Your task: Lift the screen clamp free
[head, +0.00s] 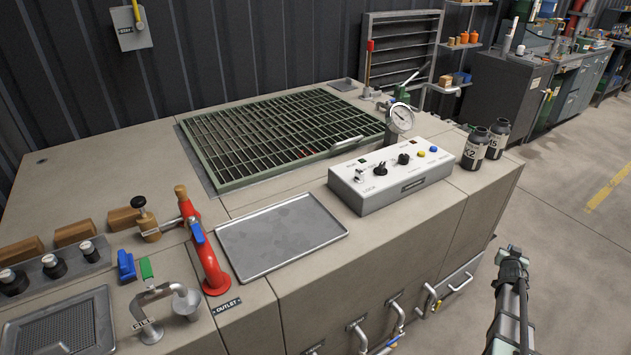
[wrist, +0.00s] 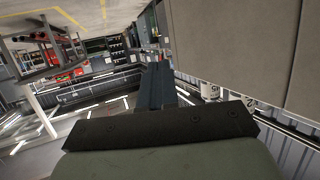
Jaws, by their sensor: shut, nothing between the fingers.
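No part is plainly marked as the screen clamp. A mesh screen (head: 65,328) in a grey frame lies at the lower left of the head view, partly cut off. A black knob on a brass fitting (head: 145,220) stands behind it, left of the red outlet pipe (head: 207,255). A larger green grating (head: 285,135) lies on the deck; a green lever fitting (head: 403,93) stands at its far right corner. I cannot tell which part is the clamp. My gripper (wrist: 156,70) is shut and empty in the wrist view, apart from these parts. My arm shows beyond the deck's right front edge.
A metal tray (head: 280,236), a white control box (head: 392,178), a gauge (head: 400,118) and two dark canisters (head: 474,150) occupy the deck. A curved fill pipe (head: 150,297) rises near the mesh screen. Open floor (head: 585,250) lies to the right.

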